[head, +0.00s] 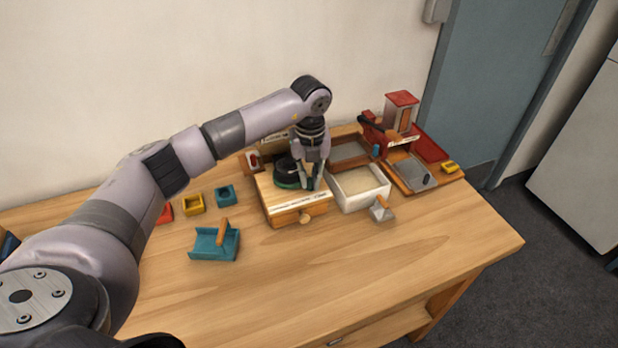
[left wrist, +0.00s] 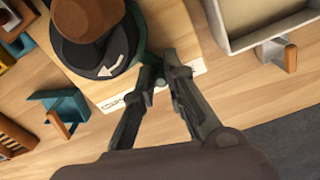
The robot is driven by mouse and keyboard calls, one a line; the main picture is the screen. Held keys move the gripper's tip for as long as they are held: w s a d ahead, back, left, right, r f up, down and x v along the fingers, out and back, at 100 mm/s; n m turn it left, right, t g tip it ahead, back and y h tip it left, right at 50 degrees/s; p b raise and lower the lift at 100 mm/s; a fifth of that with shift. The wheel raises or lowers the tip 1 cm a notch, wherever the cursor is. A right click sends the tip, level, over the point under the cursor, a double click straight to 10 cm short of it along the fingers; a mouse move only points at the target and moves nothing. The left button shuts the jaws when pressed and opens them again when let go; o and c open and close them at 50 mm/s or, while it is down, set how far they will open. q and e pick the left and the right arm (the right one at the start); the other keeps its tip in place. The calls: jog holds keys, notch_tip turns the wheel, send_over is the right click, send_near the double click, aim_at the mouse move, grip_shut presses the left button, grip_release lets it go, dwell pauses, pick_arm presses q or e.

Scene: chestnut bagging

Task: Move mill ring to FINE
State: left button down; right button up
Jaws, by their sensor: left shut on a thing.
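The mill (head: 282,207) is a wooden box with a round black top and a drawer knob at its front. The dark green mill ring (head: 287,185) goes around the black top's base; it also shows in the left wrist view (left wrist: 141,40). A white arrow marks the black top (left wrist: 102,52) beneath a brown cap. A white label strip (left wrist: 114,104) runs along the mill's edge; its words are too small to read surely, and the fingers partly cover it. My left gripper (head: 310,186) points down at the ring's front right side, shut on its small green tab (left wrist: 160,82).
A white-walled bin (head: 349,203) with pale contents stands close right of the mill, a small scoop (head: 381,210) beside it. A red machine (head: 400,112) stands behind right. A teal tray (head: 203,252) and small coloured boxes lie left. The front table is clear.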

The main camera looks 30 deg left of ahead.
pick_arm(q)
jog(key=shift+w+r, duration=0.1)
jog(key=c, duration=1.6)
grip_release()
notch_tip(320, 180, up, 12)
